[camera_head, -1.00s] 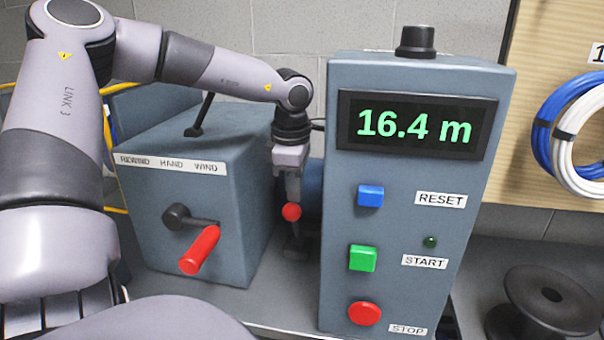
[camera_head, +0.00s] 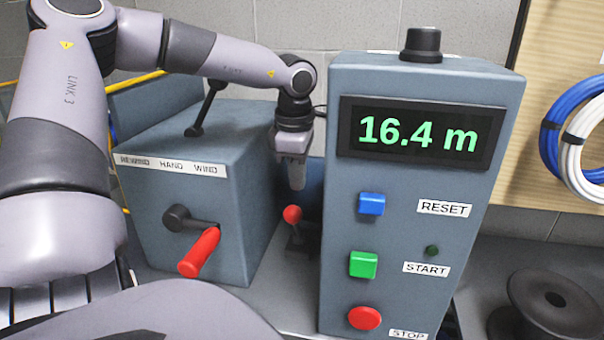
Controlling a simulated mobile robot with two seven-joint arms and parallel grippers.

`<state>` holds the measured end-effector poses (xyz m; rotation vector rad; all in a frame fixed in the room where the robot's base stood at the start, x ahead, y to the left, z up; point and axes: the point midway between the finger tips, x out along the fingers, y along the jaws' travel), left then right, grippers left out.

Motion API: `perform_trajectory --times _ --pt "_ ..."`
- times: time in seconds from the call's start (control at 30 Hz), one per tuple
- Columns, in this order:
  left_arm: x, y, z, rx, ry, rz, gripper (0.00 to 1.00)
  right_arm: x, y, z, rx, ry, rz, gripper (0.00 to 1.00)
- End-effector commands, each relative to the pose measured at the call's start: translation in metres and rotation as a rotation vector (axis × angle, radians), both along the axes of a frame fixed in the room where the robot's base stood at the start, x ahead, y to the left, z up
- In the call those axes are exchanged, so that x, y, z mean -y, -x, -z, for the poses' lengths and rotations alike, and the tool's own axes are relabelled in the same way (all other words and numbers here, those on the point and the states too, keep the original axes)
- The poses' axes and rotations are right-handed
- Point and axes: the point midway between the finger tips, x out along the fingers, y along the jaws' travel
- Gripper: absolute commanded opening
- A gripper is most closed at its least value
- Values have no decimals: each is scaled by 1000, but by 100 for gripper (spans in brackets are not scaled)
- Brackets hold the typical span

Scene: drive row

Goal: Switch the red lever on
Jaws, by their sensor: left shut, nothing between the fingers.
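The red lever (camera_head: 291,214) has a round red knob on a short dark stem. It stands low in the gap between the grey-blue winder box and the control panel. Its dark base is partly in shadow, and I cannot tell its on or off marking. My left gripper (camera_head: 297,186) points down just above and slightly behind the knob in the picture. It is shut and empty, with a small visible gap between its tip and the knob. My right gripper is not in view.
The winder box (camera_head: 235,180) has a red-handled crank (camera_head: 200,252) and a black lever (camera_head: 205,107) on top. The control panel (camera_head: 430,85) reads 16.4 m, with blue, green and red buttons. A dark spool (camera_head: 520,310) and hung cables (camera_head: 550,130) are at right.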

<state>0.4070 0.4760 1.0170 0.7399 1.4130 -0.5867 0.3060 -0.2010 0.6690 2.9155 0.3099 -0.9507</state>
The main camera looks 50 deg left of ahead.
Motion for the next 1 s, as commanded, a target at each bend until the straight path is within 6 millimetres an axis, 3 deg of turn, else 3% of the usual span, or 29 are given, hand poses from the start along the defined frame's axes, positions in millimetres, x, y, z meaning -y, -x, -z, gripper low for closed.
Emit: perform_trajectory --times 0.07,0.3,0.5,1.0 --pt "-3 2 -14 2 1 -4 0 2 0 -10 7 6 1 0" --pt "6 11 -68 5 -1 -4 0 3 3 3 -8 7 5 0" --pt "10 17 -96 2 0 -3 0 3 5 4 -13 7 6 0" --pt "12 19 -105 0 0 -3 0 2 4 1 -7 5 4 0"
